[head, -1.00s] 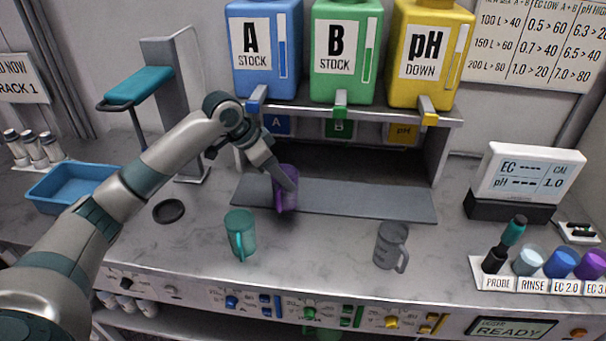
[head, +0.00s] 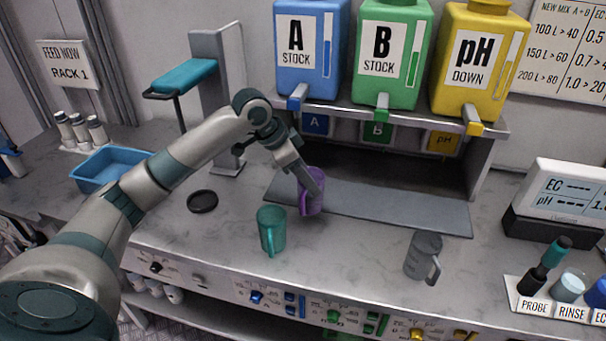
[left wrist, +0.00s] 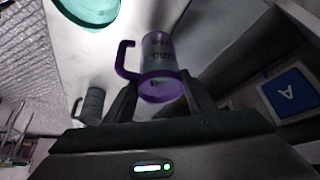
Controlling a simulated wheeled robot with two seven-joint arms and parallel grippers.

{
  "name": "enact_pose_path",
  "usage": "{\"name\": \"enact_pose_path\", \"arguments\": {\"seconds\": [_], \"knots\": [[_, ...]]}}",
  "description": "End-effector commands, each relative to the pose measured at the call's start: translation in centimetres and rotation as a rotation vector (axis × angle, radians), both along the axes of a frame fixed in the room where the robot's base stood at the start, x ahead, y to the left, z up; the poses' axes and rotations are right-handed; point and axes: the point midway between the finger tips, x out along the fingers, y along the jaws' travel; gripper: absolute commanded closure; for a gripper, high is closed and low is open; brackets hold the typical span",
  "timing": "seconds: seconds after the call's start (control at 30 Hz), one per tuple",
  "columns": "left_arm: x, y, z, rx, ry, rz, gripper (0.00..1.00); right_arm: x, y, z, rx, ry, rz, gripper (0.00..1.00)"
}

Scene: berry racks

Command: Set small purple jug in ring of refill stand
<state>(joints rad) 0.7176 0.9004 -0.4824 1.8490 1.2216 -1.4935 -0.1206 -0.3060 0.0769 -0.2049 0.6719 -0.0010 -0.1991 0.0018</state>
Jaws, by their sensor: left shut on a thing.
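The small purple jug (head: 314,196) is by the left part of the grey mat (head: 400,208) under the dispensers. My left gripper (head: 312,178) is shut on it. The left wrist view shows the jug (left wrist: 163,84) between both fingers, upright in that picture, with its handle to the left. I cannot tell whether its base touches the surface. A grey stand (head: 228,110) with a teal arm and a dark loop rises at the back left. A flat black ring or disc (head: 202,201) lies on the counter in front of it; I cannot tell which holds the refill ring. My right gripper is not in view.
A teal mug (head: 271,230) stands just front-left of the jug, and a grey mug (head: 422,256) to the right. A blue tray (head: 100,182) is at the left. Three stock tanks (head: 395,62) sit on the shelf above the mat. Counter between the disc and teal mug is clear.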

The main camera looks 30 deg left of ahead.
Motion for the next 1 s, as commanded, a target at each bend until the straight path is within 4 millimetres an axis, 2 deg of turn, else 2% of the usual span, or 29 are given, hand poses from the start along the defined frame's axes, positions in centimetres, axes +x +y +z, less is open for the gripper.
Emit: {"name": "enact_pose_path", "arguments": {"seconds": [0.17, 0.23, 0.4, 0.6, 0.77, 1.0], "knots": [[-2.0, -3.0, 0.0, 0.001, 0.002, -0.047, 1.00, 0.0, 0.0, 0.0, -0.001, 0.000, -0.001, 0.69], [-3.3, -4.7, 0.0, 0.000, 0.002, -0.074, 1.00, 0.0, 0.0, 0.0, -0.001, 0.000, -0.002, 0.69], [-7.5, -9.3, 0.0, 0.001, 0.003, -0.151, 1.00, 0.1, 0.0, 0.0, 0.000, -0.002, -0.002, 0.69], [-12.2, -13.1, 0.1, 0.001, 0.000, -0.221, 1.00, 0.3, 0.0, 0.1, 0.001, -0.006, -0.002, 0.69], [-13.8, -14.2, 0.1, 0.000, -0.002, -0.241, 1.00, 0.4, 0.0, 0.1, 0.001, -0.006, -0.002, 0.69], [-13.9, -14.2, 0.1, 0.000, -0.001, -0.242, 1.00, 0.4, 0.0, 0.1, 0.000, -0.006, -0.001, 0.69]]}}
